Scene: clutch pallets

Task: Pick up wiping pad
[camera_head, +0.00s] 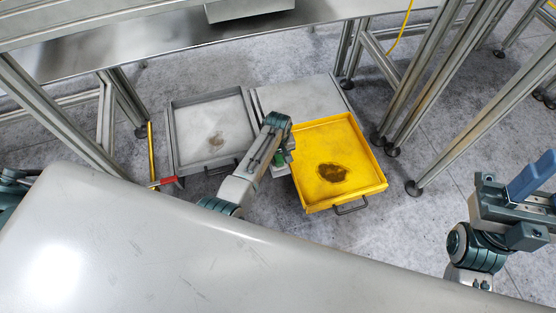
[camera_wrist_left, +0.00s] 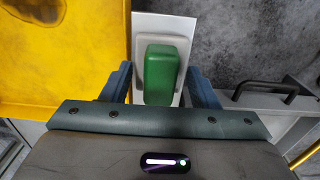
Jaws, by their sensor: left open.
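The wiping pad has a green grip (camera_wrist_left: 161,72) on a pale grey and white base (camera_wrist_left: 164,24). In the head view only a bit of its green (camera_head: 288,157) and white shows beside my left gripper (camera_head: 279,153), between the two trays. In the left wrist view my left gripper (camera_wrist_left: 160,88) is open, with one blue finger on each side of the green grip. I cannot tell whether the fingers touch it. My right gripper (camera_head: 515,205) is at the right edge, away from the pad; its jaw opening is unclear.
A yellow tray (camera_head: 376,187) with a dark brown stain lies right of the left gripper. A grey tray (camera_head: 173,140) with a smaller stain lies left. A red-handled tool (camera_head: 166,182) is near the grey tray. Metal frame legs (camera_head: 480,120) stand around; grey floor is open at right.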

